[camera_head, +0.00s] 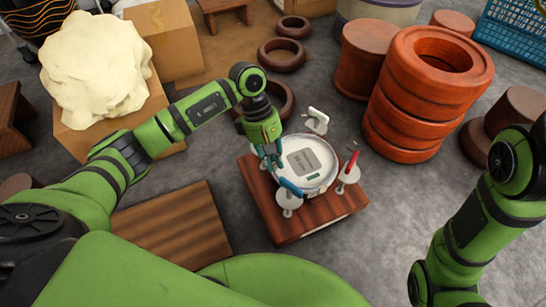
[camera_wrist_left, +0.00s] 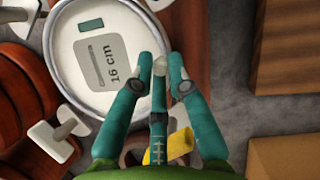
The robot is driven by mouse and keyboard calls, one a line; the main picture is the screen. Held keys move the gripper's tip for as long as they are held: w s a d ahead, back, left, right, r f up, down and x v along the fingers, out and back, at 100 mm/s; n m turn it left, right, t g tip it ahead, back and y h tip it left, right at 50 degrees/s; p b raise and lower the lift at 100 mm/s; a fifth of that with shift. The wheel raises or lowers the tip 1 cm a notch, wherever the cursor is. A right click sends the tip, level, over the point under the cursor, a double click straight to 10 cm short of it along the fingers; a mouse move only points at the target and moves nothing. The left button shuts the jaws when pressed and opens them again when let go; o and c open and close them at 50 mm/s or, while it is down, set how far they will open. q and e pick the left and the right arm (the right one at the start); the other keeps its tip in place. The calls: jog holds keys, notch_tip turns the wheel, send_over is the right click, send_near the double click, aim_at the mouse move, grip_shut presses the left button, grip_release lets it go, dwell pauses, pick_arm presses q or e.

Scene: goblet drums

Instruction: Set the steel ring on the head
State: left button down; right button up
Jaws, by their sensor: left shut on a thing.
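The round white head (camera_head: 300,158) carries a grey label and lies on a wooden block. In the left wrist view the head (camera_wrist_left: 75,50) shows a label reading 16 cm. A grey metal rim, seemingly the steel ring (camera_head: 314,193), runs around its edge; it also shows in the left wrist view (camera_wrist_left: 51,62). My left gripper (camera_head: 274,162) is at the near-left edge of the head. Its teal fingers (camera_wrist_left: 160,75) are closed at the rim, with a pale piece between them. I cannot tell whether the ring is fully seated. My right gripper is outside both views.
White stands surround the head on the wooden block (camera_head: 260,190): one with a red bar (camera_head: 349,165), one with a blue bar (camera_head: 291,187), another behind (camera_head: 316,121). Stacked orange rings (camera_head: 400,140) stand right. A cream lump (camera_head: 95,70) sits on a box at left.

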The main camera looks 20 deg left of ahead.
pick_arm(q)
jog(key=shift+f+b, duration=0.1)
jog(key=shift+b, duration=0.2)
jog(key=c, duration=1.1)
grip_release()
jog(key=v, duration=1.2)
jog(key=shift+a, duration=0.1)
